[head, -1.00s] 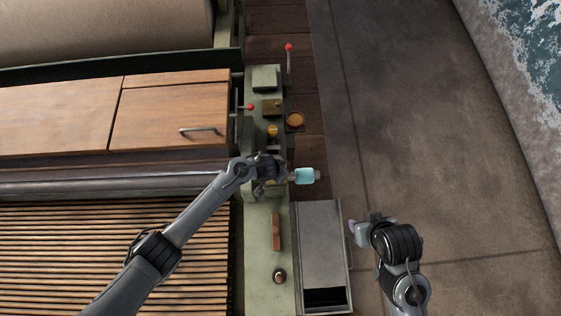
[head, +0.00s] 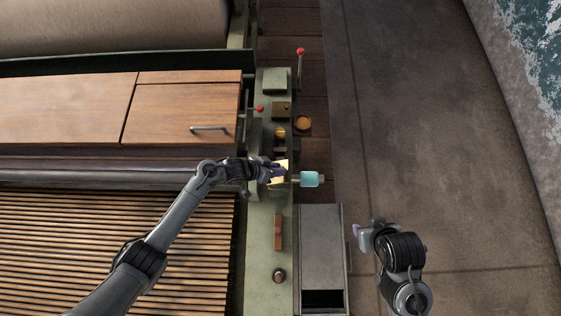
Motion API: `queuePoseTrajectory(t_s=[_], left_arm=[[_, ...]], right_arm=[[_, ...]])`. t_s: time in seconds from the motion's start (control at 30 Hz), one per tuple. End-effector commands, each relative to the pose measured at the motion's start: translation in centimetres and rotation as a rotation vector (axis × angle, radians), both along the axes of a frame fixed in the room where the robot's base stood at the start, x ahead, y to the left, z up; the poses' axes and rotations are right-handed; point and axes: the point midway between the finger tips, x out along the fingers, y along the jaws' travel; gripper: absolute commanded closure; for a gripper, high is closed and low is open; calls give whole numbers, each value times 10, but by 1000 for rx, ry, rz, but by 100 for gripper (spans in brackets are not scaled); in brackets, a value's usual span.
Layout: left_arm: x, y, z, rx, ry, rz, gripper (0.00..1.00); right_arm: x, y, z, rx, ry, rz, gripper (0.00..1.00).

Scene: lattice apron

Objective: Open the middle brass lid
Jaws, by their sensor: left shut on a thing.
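A bright brass lid (head: 284,164) shows at the green console, partly hidden by my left gripper (head: 279,174). It catches the light and looks tilted up, though how far is hard to tell. My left gripper is shut on the lid, and its fingers are small and partly hidden in the head view. My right gripper (head: 358,232) hangs over the floor to the right of the grey metal box, away from the lid. Its fingers are too unclear to tell whether they are open or shut.
A cyan-handled part (head: 310,179) sticks out right of the lid. Red-tipped levers (head: 300,52) stand behind. A grey box (head: 321,245) stands front right; floor beyond is clear.

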Motion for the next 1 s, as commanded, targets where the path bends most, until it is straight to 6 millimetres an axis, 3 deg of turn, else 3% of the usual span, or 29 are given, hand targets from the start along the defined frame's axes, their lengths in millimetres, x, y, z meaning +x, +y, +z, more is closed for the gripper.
queuePoseTrajectory(t_s=[0.3, 0.77, 0.8, 0.93, 1.0], left_arm=[[0, 9, 3, -108, -8, -1, 100], [0, 10, 4, -121, -9, -1, 100], [0, 10, 4, -121, -9, -1, 67], [0, 10, 4, -121, -9, -1, 48], [0, 10, 4, -120, -8, -1, 48]], right_arm=[[0, 2, -6, 7, 0, -4, 57], [0, 2, -6, 9, 0, -6, 57], [0, 2, -6, 9, 0, -6, 57], [0, 2, -6, 8, 0, -6, 57], [0, 2, -6, 7, 1, -5, 57]])
